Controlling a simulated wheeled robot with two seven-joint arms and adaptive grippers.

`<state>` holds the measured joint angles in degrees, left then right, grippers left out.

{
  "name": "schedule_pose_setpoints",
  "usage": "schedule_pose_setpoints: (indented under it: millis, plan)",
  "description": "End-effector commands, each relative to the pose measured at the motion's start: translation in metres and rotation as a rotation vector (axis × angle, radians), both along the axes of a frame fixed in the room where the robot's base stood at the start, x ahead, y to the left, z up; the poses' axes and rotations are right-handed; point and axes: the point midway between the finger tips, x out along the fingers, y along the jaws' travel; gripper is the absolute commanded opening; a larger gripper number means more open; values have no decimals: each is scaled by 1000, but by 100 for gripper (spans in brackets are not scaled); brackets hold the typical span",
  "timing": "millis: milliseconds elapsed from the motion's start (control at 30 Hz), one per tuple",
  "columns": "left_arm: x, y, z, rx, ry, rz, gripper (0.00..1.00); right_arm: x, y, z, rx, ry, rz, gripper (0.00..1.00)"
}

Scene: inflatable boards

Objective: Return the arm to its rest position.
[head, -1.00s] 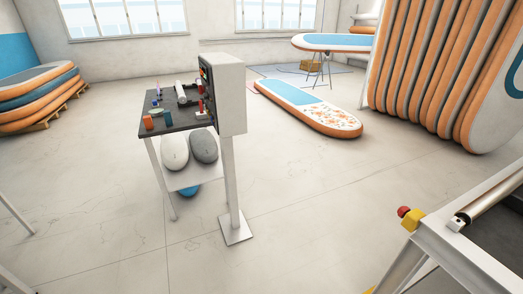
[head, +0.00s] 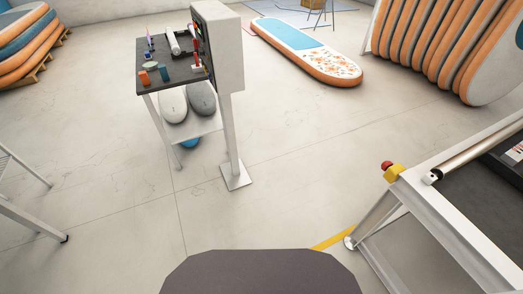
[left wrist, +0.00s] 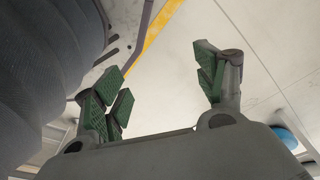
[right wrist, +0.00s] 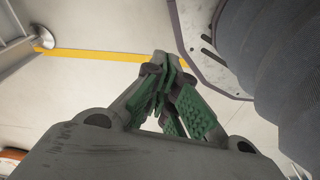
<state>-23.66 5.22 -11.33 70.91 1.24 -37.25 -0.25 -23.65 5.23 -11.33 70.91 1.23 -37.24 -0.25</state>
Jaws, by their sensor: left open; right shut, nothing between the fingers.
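My left gripper (left wrist: 160,92) shows in the left wrist view with its green-padded fingers spread wide apart and nothing between them. My right gripper (right wrist: 168,85) shows in the right wrist view with its green-padded fingers together and nothing held. Below both grippers lies pale floor with a yellow line. Neither gripper nor arm shows in the head view.
A small dark-topped table (head: 165,72) with tools and a white cabinet on a post (head: 232,130) stand ahead. A roller-conveyor frame (head: 440,200) with a red button (head: 387,165) is close at right. A metal-legged stand (head: 30,220) is at left. An inflatable board (head: 310,50) lies beyond. Floor between is clear.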

Motion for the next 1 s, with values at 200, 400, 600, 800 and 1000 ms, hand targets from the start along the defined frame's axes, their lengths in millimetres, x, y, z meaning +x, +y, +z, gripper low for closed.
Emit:
schedule_pose_setpoints:
  millis: [200, 400, 600, 800, 1000]
  plan:
    - [-22, 8, 3, 9, 12, 0, 71, -22, -8, 3, -9, 12, 0, 0]
    - [-43, 15, 4, 16, 23, -1, 71, -43, -15, 4, -16, 23, 0, 0]
    - [-66, 23, 7, 23, 34, -3, 71, -67, -23, 7, -23, 35, 2, 0]
    - [-90, 31, 13, 30, 45, -3, 71, -90, -31, 13, -30, 45, 3, 0]
    - [-115, 39, 20, 36, 56, -5, 71, -115, -38, 20, -36, 56, 5, 0]
